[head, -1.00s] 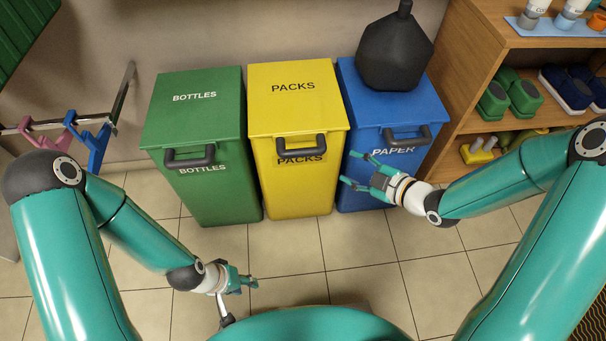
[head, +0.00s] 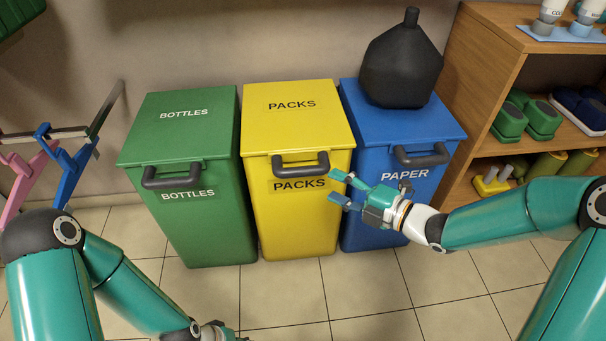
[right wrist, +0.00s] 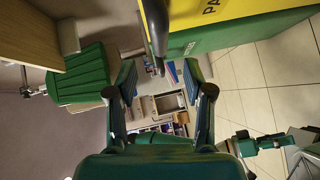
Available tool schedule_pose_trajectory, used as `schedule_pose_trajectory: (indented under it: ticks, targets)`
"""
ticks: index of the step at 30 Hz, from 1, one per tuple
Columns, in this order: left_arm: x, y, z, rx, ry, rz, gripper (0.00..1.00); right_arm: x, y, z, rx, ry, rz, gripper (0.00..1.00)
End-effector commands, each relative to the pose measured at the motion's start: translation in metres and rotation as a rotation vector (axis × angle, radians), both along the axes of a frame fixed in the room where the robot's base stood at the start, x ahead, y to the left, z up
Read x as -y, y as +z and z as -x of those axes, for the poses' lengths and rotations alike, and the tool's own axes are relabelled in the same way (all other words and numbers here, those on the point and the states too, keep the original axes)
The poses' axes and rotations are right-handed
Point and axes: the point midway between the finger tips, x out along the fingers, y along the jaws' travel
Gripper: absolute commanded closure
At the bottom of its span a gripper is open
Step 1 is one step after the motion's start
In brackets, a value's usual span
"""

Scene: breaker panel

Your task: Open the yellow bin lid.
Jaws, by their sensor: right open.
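The yellow bin (head: 297,215), marked PACKS, stands between the green and blue bins. Its lid (head: 297,120) is shut, with a dark handle (head: 300,163) at the front edge. My right gripper (head: 337,187) is open and empty, in front of the yellow bin's right side, just below and right of the handle. In the right wrist view the yellow bin (right wrist: 245,12) shows at the top, and a dark bar, likely the handle (right wrist: 155,28), lies ahead of the open fingers (right wrist: 168,82). My left gripper (head: 215,330) is partly cut off at the bottom edge.
A wooden shelf (head: 480,70) is at the right. A rail with pink and blue pieces (head: 70,170) is at the left. The tiled floor in front is clear.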

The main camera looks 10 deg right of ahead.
Motion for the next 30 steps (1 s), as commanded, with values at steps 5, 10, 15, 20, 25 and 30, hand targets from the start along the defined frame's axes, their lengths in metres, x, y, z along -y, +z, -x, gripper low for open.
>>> schedule_pose_trajectory:
  ticks: [5, 10, 15, 20, 25, 30]
  targets:
    - [0.000, -0.012, 0.000, 0.000, 0.000, 0.000, 0.60, -0.030, -0.009, -0.028, 0.001, 0.005, -0.002, 0.48]
    - [0.000, -0.018, 0.000, 0.000, 0.000, 0.000, 0.60, -0.053, -0.013, -0.050, -0.001, 0.003, -0.001, 0.48]
    - [0.000, -0.022, 0.000, 0.000, 0.000, 0.000, 0.60, -0.066, -0.015, -0.064, -0.001, 0.001, 0.000, 0.48]
    - [0.000, -0.023, 0.000, 0.000, 0.000, 0.000, 0.60, -0.072, -0.015, -0.070, -0.001, 0.000, -0.001, 0.48]
    - [0.000, -0.023, 0.000, 0.000, 0.000, 0.000, 0.60, -0.072, -0.015, -0.070, -0.001, 0.000, -0.001, 0.48]
    - [0.000, -0.023, 0.000, 0.000, 0.000, 0.000, 0.60, -0.072, -0.015, -0.070, -0.001, 0.000, -0.001, 0.60]
